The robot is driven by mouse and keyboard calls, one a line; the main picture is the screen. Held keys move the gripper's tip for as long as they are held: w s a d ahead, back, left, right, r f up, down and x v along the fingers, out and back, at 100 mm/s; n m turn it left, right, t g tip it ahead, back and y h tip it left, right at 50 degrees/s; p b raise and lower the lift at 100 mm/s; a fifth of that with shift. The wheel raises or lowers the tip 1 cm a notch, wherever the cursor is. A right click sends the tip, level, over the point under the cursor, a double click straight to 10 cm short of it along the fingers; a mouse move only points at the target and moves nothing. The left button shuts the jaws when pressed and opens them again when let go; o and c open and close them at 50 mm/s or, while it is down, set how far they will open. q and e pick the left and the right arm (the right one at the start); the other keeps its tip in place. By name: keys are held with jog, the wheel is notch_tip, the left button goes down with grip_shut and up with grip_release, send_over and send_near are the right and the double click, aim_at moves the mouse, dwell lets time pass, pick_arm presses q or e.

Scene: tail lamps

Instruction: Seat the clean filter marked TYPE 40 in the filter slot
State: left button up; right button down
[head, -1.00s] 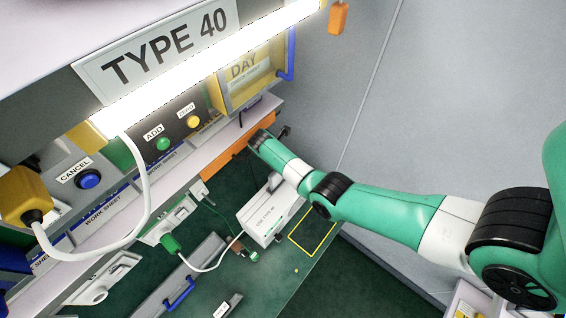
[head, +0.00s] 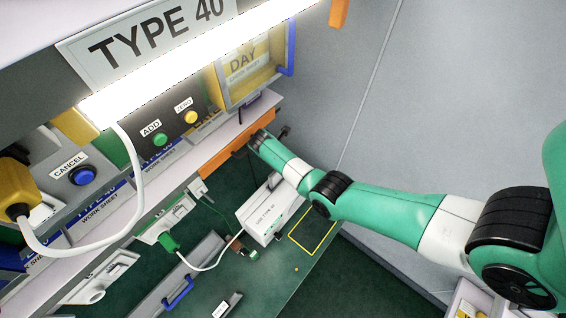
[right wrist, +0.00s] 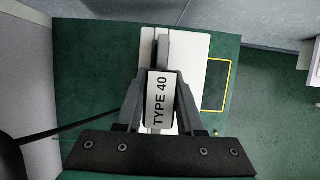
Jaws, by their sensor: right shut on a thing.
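My right gripper (right wrist: 161,76) is shut on a filter (right wrist: 160,100) with a white label reading TYPE 40. In the right wrist view the filter lies between the fingers, in front of a white box (right wrist: 190,58) with a grey slot-like strip. In the head view the white box (head: 262,224) stands on the green bench, its label seeming to read USE TYPE 40. The gripper (head: 273,181) is small and partly hidden there, at the box's upper side. How deep the filter sits in the box is hidden. My left gripper is in neither view.
A yellow outlined area (head: 313,235) lies empty right of the box. A white cable (head: 213,262) and a green plug (head: 170,242) are to its left. A grey tray with a blue handle (head: 178,291) is nearer. An orange bar (head: 225,150) edges the shelf behind.

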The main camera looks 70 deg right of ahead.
jog(key=shift+f, duration=0.1)
dwell(0.5)
jog(key=shift+f+b, duration=2.35)
jog(key=shift+f, duration=0.45)
jog(key=shift+r+p, duration=0.55)
jog(key=shift+r, duration=0.15)
jog(key=shift+f, duration=0.2)
